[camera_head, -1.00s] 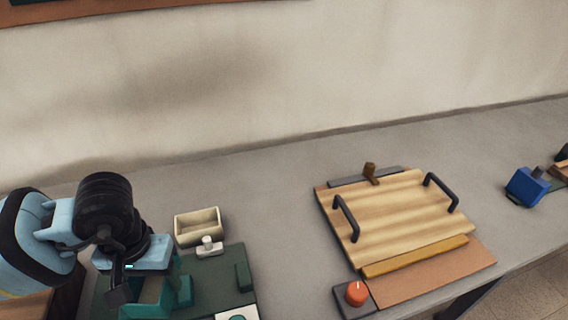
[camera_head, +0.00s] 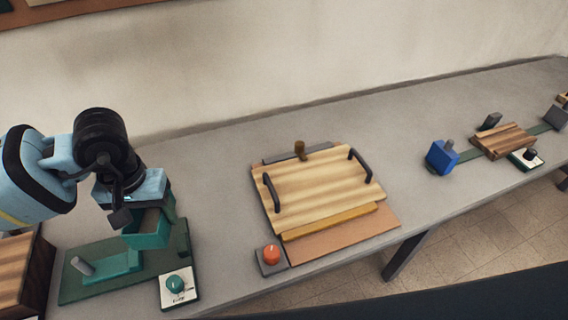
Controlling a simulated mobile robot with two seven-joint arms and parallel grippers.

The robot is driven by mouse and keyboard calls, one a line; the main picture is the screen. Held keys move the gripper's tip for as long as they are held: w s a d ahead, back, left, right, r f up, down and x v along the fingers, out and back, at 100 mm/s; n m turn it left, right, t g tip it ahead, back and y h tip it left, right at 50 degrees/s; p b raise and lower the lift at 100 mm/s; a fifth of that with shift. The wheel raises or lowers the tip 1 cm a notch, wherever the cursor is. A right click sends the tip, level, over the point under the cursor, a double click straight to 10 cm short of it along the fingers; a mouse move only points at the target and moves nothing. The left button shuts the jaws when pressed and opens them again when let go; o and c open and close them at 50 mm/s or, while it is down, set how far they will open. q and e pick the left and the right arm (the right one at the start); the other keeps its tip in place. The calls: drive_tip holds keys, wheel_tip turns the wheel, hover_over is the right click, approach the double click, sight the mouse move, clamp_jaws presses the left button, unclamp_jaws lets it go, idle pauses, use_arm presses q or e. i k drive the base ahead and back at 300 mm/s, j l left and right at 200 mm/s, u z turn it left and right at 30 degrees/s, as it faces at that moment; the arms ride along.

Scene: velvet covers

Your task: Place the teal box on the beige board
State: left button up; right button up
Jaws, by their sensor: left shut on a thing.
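The teal box (camera_head: 148,238) is in the left part of the head view, a small open-topped box. My left gripper (camera_head: 142,208) is shut on it from above and hides part of it. The box is over the green base (camera_head: 90,288); a gap below it is hard to judge. The beige board (camera_head: 310,186) is a pale striped wooden board with two dark handles, lying on the bench to the right of the gripper. Its top is bare between the handles. My right gripper is not in view.
An orange knob (camera_head: 271,254) is at the board's front-left corner. A blue block (camera_head: 441,157) stands farther right. Grey bench (camera_head: 225,222) is clear between base and board.

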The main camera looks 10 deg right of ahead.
sight(321, 189)
drive_tip(key=i+l, duration=0.1)
drive_tip(key=l, duration=1.1)
drive_tip(key=i+l, duration=0.15)
drive_tip(key=l, duration=0.45)
drive_tip(key=k+z, duration=0.05)
